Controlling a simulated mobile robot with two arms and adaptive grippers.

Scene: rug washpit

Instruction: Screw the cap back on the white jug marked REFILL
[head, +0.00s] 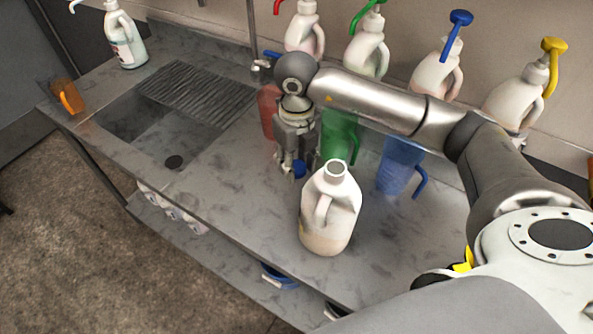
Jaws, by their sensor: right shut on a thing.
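The white jug (331,214) stands upright on the grey counter with its handle towards me. Its neck is open and uncapped. No REFILL marking can be read on the side I see. My right gripper (297,171) points down just behind and left of the jug's neck. It is shut on a small blue cap (299,169), which is partly hidden by the fingers. The cap is apart from the jug's mouth. My left gripper is not in view.
Red (268,110), green (340,135) and blue (400,167) pitchers stand close behind the jug. An orange pitcher (67,96) is at the far left, beyond the sink (165,135). Several pump jugs line the wall. The counter right of the white jug is clear.

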